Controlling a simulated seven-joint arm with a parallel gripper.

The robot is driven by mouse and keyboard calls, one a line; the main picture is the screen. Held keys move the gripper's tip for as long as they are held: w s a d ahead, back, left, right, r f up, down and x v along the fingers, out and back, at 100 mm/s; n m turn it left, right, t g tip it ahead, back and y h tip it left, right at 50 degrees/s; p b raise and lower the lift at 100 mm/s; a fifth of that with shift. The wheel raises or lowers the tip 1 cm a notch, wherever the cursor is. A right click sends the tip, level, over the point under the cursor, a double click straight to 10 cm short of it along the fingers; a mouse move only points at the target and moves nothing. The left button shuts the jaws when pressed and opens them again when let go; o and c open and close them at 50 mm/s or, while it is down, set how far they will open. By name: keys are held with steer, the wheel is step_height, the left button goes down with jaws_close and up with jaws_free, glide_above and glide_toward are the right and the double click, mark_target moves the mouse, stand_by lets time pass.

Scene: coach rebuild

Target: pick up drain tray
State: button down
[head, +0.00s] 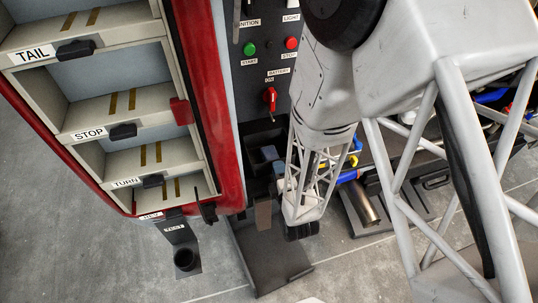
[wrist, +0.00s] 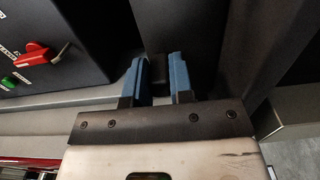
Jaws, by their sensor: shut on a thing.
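A flat dark grey tray, which I take for the drain tray (head: 275,268), lies low beside the cabinet in the head view, over the grey floor. My gripper (wrist: 157,72) has blue fingers, shut on a small dark block in the wrist view. The block stands against a dark panel (wrist: 187,22), seemingly part of the tray. In the head view my gripper (head: 268,157) is small and partly hidden by my wrist, close to the black control panel, above the tray. The tray's far end is hidden there.
A black control panel (head: 251,72) carries a red battery lever (head: 270,97), which also shows in the wrist view (wrist: 34,54). A red-edged cabinet (head: 219,120) with labelled shelves stands left. A TEST holder (head: 181,245) hangs below it. A metal cylinder (head: 361,205) lies right. Floor at lower left is clear.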

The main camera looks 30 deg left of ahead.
steer(key=shift+r, duration=0.25)
steer(key=shift+r, duration=1.45)
steer(key=shift+s+d+r, duration=0.1)
steer(key=shift+s+d, duration=0.05)
steer(key=r+v, duration=0.1)
steer(key=v, duration=1.4)
steer(key=shift+s+r, duration=0.2)
steer(key=shift+r, duration=0.05)
steer(key=shift+d, duration=0.2)
steer(key=shift+w+r, duration=0.1)
